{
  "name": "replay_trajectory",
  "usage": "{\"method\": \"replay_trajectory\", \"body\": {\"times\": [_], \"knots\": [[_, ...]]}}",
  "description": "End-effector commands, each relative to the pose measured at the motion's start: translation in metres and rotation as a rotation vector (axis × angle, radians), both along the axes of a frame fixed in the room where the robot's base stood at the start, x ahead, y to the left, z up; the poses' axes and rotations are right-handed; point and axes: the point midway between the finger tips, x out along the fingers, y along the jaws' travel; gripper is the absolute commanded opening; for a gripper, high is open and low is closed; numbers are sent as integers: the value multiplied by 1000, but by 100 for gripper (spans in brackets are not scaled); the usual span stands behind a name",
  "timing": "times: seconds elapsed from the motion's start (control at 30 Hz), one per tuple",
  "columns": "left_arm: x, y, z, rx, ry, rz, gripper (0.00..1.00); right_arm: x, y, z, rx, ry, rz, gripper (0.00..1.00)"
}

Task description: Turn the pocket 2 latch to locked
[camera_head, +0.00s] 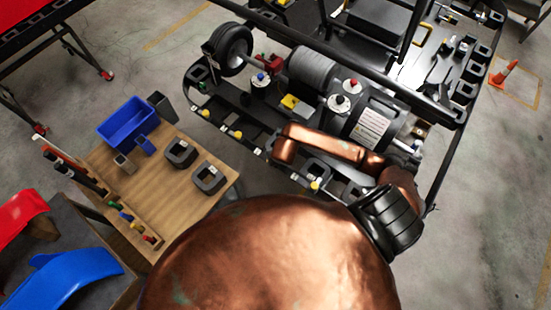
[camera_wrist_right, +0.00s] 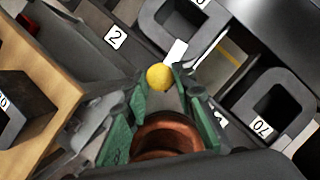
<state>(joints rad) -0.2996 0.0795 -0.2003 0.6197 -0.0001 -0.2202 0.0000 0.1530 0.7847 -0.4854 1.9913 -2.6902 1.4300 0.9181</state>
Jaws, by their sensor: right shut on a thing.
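In the right wrist view, a yellow ball knob (camera_wrist_right: 159,76) sits between the green fingertips of my right gripper (camera_wrist_right: 163,86), which is shut on it. A white strip (camera_wrist_right: 176,52) lies just beyond the knob. Other yellow knobs (camera_head: 238,135) line that edge. My left gripper is not in view.
A wooden table (camera_head: 150,195) stands left of the stand, with a blue bin (camera_head: 128,122) and black blocks on it. In the wrist view, black open-framed blocks (camera_wrist_right: 272,103) sit close to my fingers. A wheel (camera_head: 230,50) is mounted on the stand's far left corner.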

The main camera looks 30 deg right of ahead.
Motion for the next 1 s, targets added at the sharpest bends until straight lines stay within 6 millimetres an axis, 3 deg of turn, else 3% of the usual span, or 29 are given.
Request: {"method": "replay_trajectory", "body": {"times": [0.33,0.9,0.93,1.0], "knots": [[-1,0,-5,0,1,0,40,1,2,0,1,-1,-149,0],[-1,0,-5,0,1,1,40,1,1,0,-1,-1,-179,0],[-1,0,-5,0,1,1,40,1,1,0,-1,-1,-179,25],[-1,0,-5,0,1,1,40,1,1,0,0,-1,-178,30]]}}
